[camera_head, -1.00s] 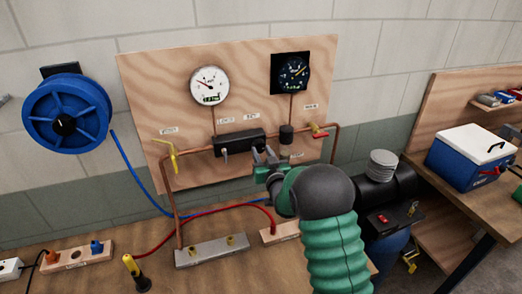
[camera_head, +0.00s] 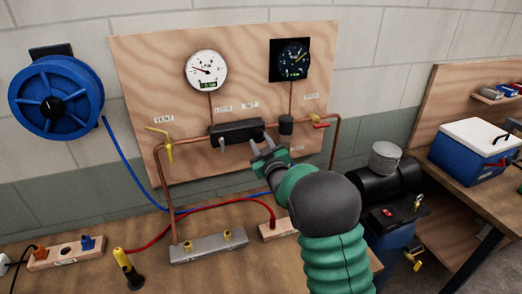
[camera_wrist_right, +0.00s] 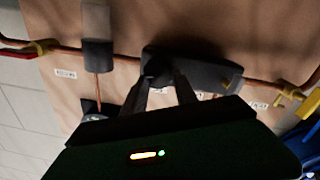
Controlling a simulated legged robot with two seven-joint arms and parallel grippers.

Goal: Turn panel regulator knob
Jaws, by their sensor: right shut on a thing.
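The black regulator block (camera_head: 236,131) is mounted on the copper pipe of the plywood panel. Its small lever (camera_head: 222,143) hangs from the left part. My right gripper (camera_head: 266,146) is at the block's right end, its fingertips against that area. In the right wrist view, where the panel appears upside down, the two dark fingers (camera_wrist_right: 168,84) close around a dark knob (camera_wrist_right: 156,68) at the end of the block (camera_wrist_right: 205,72). The knob is mostly hidden by the fingers and blur. My left gripper is out of view.
A white gauge (camera_head: 206,71) and a black gauge (camera_head: 290,60) sit above. A yellow valve handle (camera_head: 164,143) is on the left, a dark cylinder (camera_head: 286,125) and red valve handle (camera_head: 320,124) on the right. A metal manifold (camera_head: 208,247) lies on the bench below.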

